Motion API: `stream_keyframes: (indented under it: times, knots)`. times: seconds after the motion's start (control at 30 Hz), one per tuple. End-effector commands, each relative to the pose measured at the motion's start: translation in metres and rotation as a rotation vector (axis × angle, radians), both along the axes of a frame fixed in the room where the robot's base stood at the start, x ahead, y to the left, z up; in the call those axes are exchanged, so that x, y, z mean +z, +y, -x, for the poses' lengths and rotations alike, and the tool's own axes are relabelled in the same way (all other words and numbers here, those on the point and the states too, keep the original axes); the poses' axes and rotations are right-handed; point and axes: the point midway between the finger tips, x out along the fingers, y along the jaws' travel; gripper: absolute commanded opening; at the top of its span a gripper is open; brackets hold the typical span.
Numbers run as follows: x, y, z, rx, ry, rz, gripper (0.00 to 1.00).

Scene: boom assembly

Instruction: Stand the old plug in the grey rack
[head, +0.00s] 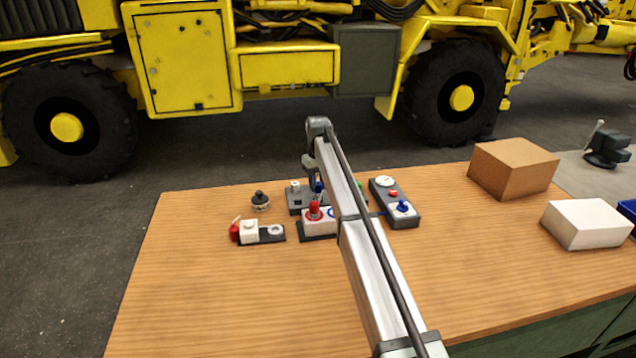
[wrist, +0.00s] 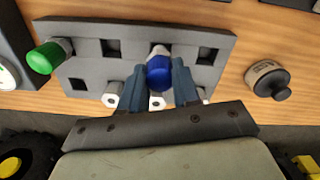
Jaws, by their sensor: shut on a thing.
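My gripper (wrist: 160,85) is shut on a blue-capped plug (wrist: 159,70) with a pale upper part, above the middle of the grey rack (wrist: 85,35). The frames do not clearly show whether the plug's lower end is in a hole. The rack has several square holes, and a green-capped plug (wrist: 45,57) stands at its left end in the wrist view. In the head view the rack (head: 296,208) is partly hidden behind my arm, and the blue plug (head: 318,187) shows just left of the arm.
A block with a red knob (head: 314,211) stands in front of the rack. A grey control box (head: 400,218) is to its right. A black-knobbed piece (head: 260,199) and a small red-and-white fixture (head: 250,232) are to the left. Brown (head: 512,168) and white boxes (head: 587,223) stand farther right.

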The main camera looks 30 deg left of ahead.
Motion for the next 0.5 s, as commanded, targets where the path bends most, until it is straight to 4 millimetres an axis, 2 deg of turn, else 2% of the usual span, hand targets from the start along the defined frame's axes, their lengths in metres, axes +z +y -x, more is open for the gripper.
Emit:
stream_keyframes:
  times: [0.5]
  knots:
    - [-0.013,0.000,0.000,0.000,0.000,0.000,0.00]
